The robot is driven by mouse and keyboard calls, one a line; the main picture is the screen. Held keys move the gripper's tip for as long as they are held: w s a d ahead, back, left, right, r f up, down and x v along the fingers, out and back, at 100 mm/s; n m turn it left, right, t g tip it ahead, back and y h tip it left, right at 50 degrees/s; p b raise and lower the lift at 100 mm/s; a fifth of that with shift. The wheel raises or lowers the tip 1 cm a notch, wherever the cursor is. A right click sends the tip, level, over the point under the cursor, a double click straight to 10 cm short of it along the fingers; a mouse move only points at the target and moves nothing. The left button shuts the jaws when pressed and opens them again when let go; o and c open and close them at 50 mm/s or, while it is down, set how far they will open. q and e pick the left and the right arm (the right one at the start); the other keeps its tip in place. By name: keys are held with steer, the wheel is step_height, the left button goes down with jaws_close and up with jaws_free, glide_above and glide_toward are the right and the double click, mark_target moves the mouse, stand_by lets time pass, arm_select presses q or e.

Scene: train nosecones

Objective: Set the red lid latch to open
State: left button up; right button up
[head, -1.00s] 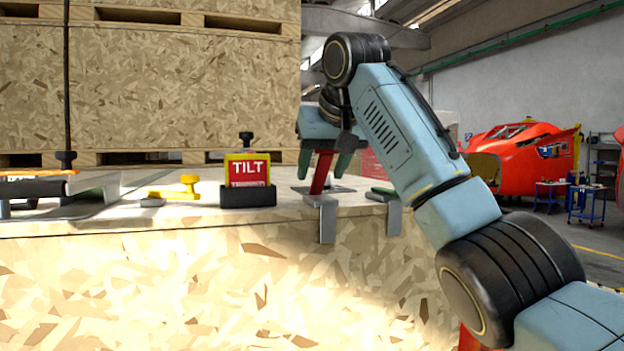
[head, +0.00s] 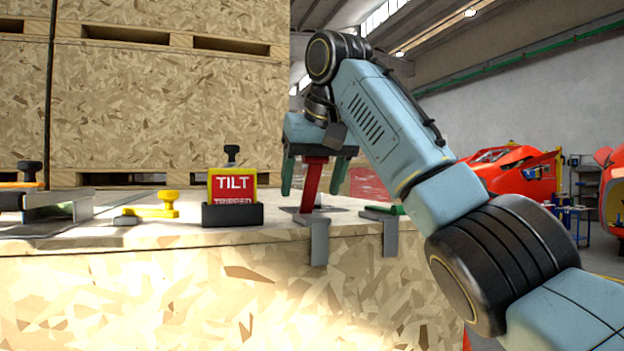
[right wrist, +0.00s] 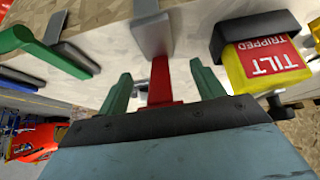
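The red lid latch (head: 312,186) stands nearly upright on a grey bracket at the crate lid's front edge, its top leaning slightly right. My right gripper (head: 313,180) reaches down over it from above, with one green finger on each side. In the right wrist view the red lever (right wrist: 160,80) shows between the spread fingers, with visible gaps on both sides. The gripper is open and not clamped on it. The palm hides the top of the lever. My left gripper is in neither current view.
A yellow sign reading TILT TRIPPED (head: 232,186) stands left of the red latch. Further left is a yellow latch (head: 153,211). A green-handled latch (head: 383,211) lies low on the right. Stacked wooden crates (head: 170,100) rise behind on the left.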

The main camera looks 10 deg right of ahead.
steer(key=shift+r, duration=0.1)
steer(key=shift+s+r, duration=0.2)
steer(key=shift+r, duration=0.25)
steer(key=v, duration=1.2)
steer(key=shift+s+r, duration=0.1)
